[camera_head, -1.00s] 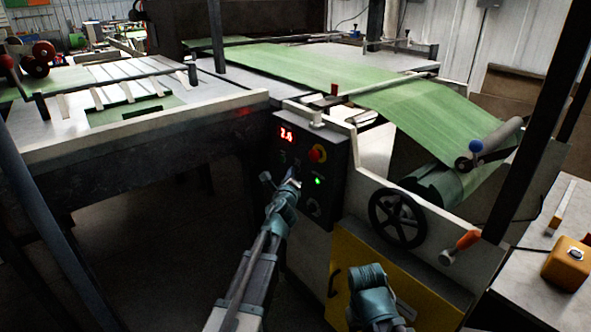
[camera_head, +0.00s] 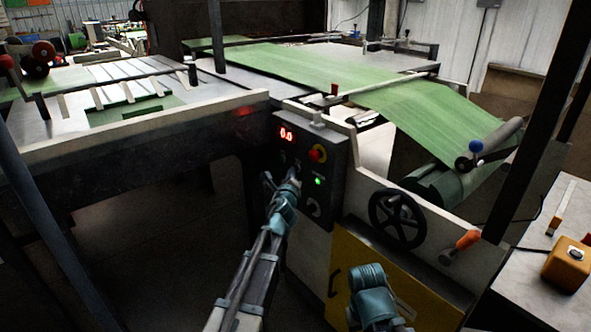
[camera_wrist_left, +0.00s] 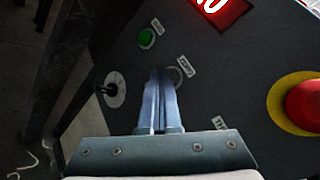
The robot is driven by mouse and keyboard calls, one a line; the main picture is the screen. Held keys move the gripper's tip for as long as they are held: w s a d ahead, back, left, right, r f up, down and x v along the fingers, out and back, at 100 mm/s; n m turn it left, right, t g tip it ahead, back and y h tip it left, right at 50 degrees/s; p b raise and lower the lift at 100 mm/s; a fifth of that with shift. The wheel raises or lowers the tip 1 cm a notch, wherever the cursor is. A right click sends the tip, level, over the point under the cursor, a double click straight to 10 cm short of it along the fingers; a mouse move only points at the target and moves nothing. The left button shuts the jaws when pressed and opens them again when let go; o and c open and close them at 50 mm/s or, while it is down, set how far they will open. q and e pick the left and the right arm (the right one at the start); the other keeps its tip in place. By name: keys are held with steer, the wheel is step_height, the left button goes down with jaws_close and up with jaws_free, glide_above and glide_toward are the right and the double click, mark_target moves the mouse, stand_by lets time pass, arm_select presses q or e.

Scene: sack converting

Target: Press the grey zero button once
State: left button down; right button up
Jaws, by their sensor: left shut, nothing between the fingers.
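The control panel (camera_head: 312,160) is a dark box on the machine's front, with a red display (camera_head: 287,135) reading 0.0. In the left wrist view, the grey zero button (camera_wrist_left: 178,79) shows as a partial ring beside a small label, mostly hidden behind my fingertips. My left gripper (camera_head: 294,178) is shut and empty, its tips at the panel below the display. In the left wrist view its fingertips (camera_wrist_left: 160,75) overlap the button; whether they touch it I cannot tell. Part of my right arm shows at the bottom, its fingers out of sight.
A red stop button on yellow (camera_head: 317,153) sits right of my left gripper. A green button (camera_wrist_left: 146,38) and a black switch (camera_wrist_left: 110,89) are also on the panel. A black handwheel (camera_head: 398,218) and an orange handle (camera_head: 467,240) stand to the right.

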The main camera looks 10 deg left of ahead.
arm_select(q)
steer(key=shift+s+a, duration=0.4)
steer(key=shift+s, duration=0.1)
steer(key=s+a, duration=0.1)
steer(key=s, duration=0.1)
steer(key=s+a, duration=0.2)
stand_by(0.4)
stand_by(0.5)
